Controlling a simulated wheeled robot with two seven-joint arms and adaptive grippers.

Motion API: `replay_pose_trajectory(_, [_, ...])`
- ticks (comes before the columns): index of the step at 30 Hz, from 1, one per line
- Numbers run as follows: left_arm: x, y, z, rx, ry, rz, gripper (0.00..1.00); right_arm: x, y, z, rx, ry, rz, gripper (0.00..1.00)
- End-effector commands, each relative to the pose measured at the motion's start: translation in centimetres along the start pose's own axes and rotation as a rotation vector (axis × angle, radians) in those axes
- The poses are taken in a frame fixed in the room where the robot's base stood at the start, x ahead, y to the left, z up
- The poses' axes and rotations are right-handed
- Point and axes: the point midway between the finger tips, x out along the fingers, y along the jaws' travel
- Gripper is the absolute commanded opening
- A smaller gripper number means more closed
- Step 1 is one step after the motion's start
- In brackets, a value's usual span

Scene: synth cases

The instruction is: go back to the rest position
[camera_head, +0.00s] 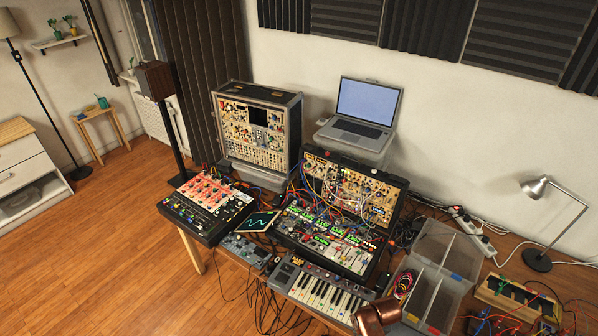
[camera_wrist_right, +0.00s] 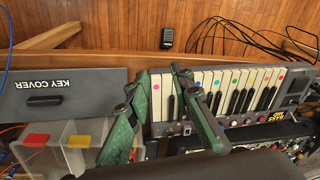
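My right gripper (camera_wrist_right: 163,80) shows in the right wrist view. Its two green fingers stand apart with nothing held between them. Behind the gap are the white and black keys of a small keyboard (camera_wrist_right: 240,88) with coloured dots. I cannot tell how far the fingers are above it. The keyboard also shows in the head view (camera_head: 318,292), at the front of the table. A grey panel marked KEY COVER (camera_wrist_right: 65,92) lies left of the fingers. My left gripper is not in view.
A clear divided box (camera_head: 462,262) stands right of the keyboard, with a lamp (camera_head: 538,258) beyond. Synth cases (camera_head: 352,192), a mixer (camera_head: 208,205) and a laptop (camera_head: 366,108) crowd the table, with patch cables among them. Wooden floor (camera_head: 110,255) is open at the left.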

Motion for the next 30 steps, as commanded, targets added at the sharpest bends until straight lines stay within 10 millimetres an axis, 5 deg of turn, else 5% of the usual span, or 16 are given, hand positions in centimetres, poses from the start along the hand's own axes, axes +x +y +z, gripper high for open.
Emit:
replay_pose_trajectory(3, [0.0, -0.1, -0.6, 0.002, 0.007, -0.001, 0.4, -2.0, 4.3, 4.6, -0.062, 0.052, 0.001, 0.21])
replay_pose_trajectory(9, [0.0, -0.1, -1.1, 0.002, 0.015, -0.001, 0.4, -6.0, 9.1, 9.3, -0.15, 0.122, 0.036, 0.21])
replay_pose_trajectory(26, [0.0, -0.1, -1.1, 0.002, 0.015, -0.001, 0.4, -14.2, 15.9, 15.9, -0.275, 0.206, 0.15, 0.21])
replay_pose_trajectory(30, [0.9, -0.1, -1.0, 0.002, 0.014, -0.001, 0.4, -10.6, 15.9, 15.5, -0.279, 0.194, 0.144, 0.21])
